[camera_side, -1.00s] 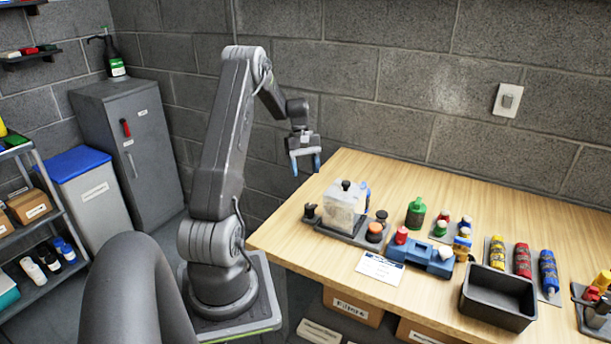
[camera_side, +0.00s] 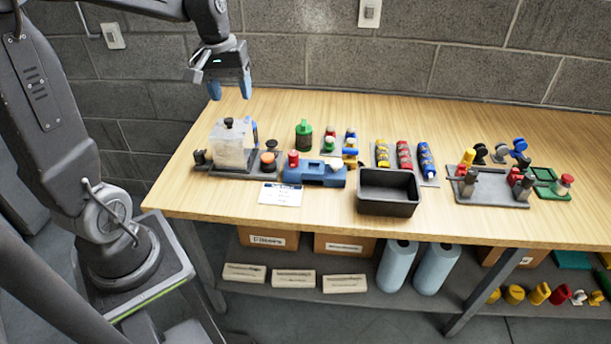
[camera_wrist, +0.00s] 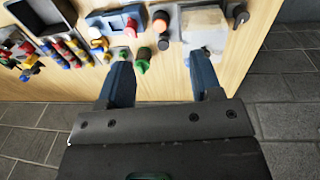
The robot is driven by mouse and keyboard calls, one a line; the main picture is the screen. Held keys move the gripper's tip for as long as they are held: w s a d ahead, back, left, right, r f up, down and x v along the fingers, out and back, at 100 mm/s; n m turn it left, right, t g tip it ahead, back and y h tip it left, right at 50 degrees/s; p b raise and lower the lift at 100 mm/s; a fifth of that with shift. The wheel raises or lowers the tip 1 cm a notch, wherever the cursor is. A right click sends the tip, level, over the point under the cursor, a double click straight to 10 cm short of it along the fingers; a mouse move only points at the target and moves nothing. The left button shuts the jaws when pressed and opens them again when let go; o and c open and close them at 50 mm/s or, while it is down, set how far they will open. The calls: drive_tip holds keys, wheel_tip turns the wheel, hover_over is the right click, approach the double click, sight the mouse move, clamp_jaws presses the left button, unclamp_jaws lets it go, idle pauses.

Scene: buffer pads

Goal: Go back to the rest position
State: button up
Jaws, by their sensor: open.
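My gripper (camera_side: 230,88) hangs above the back left part of the wooden table in the side view, clear of everything on it. Its two blue fingers stand apart with nothing between them, and they also show in the wrist view (camera_wrist: 162,85). In the wrist view the table's items lie beyond the fingertips. A clear box on a grey base (camera_side: 232,148) stands on the table below and in front of the gripper. No buffer pad can be made out for certain.
A green bottle (camera_side: 304,136), a blue fixture (camera_side: 314,174) and a black bin (camera_side: 388,190) stand on the table (camera_side: 480,225). Yellow, red and blue bottles (camera_side: 404,155) lie behind the bin. A grey block wall (camera_side: 450,60) rises behind. The table's back strip is bare.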

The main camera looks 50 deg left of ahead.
drive_tip(key=s+d+r+m+t, duration=0.1)
drive_tip(key=s+d+m, duration=0.3)
drive_tip(key=d, duration=0.4)
drive_tip(key=s+d+r+m+t, duration=0.2)
drive_tip(key=s+d+m+t, duration=0.1)
drive_tip(key=s+d+m, duration=0.2)
drive_tip(key=s+d, duration=0.2)
drive_tip(key=d, duration=0.2)
drive_tip(key=shift+s+d, duration=0.2)
